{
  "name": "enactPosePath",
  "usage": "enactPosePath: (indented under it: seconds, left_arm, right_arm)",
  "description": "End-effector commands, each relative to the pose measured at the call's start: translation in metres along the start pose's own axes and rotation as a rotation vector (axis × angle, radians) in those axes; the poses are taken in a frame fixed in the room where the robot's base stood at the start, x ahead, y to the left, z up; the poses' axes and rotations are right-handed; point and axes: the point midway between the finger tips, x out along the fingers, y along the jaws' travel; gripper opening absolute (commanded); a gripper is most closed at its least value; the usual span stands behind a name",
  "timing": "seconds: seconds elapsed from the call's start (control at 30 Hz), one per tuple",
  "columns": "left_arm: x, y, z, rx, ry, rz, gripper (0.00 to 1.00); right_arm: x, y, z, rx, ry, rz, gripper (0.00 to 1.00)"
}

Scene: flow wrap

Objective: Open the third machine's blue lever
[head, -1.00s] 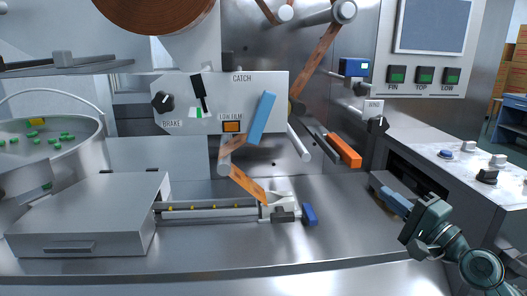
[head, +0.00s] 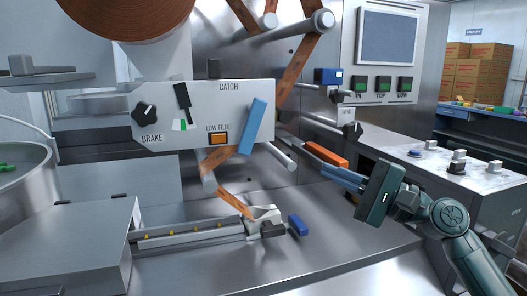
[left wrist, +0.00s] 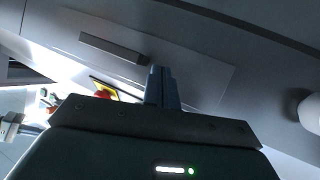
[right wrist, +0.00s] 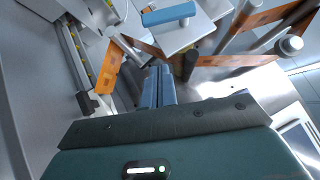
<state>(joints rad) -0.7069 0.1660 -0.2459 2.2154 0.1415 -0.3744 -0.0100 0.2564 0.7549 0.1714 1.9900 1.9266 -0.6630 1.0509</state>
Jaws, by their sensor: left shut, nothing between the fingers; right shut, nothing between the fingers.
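The blue lever (head: 252,126) sits tilted on the white panel under the word CATCH. In the right wrist view the blue lever (right wrist: 168,15) lies near the top, beyond my fingers. My right gripper (head: 326,173) is shut and empty in the head view, to the right of and lower than the blue lever, apart from it. Its fingertips appear just below the orange-ended bar. The right wrist view shows the shut fingers (right wrist: 158,80) pointing toward the panel. My left gripper (left wrist: 161,82) is shut and empty in its wrist view, in front of a grey surface; the head view does not show it.
An orange-ended bar (head: 326,155) and a round rod (head: 277,153) stick out right of the lever. A small blue handle (head: 297,225) stands by the sealing rail below. A control counter (head: 420,168) with knobs is at right. The front metal deck is clear.

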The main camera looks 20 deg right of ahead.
Motion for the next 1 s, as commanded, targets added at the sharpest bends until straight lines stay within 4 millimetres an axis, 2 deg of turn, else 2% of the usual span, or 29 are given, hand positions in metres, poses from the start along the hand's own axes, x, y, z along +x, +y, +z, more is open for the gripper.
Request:
enactPosePath:
  seconds: [0.27, 0.43, 0.57, 0.87, 1.0]
  left_arm:
    - [0.0, 0.0, 0.0, -0.001, -0.001, 0.0, 0.0]
    - [0.0, 0.001, -0.002, -0.003, -0.011, 0.003, 0.0]
    - [0.001, 0.003, -0.005, -0.005, -0.026, 0.006, 0.0]
    - [-0.006, 0.003, -0.016, 0.032, -0.041, -0.007, 0.0]
    - [-0.011, 0.004, -0.024, 0.055, -0.048, -0.012, 0.0]
  right_arm:
    - [0.0, 0.0, 0.0, -0.001, 0.001, 0.0, 0.0]
    - [0.012, -0.002, 0.0, -0.001, 0.0, -0.002, 0.0]
    - [0.035, -0.005, 0.001, 0.0, -0.001, -0.004, 0.0]
    - [0.1, -0.004, 0.001, -0.001, -0.001, -0.003, 0.0]
    - [0.116, -0.004, 0.015, -0.003, -0.001, 0.0, 0.0]
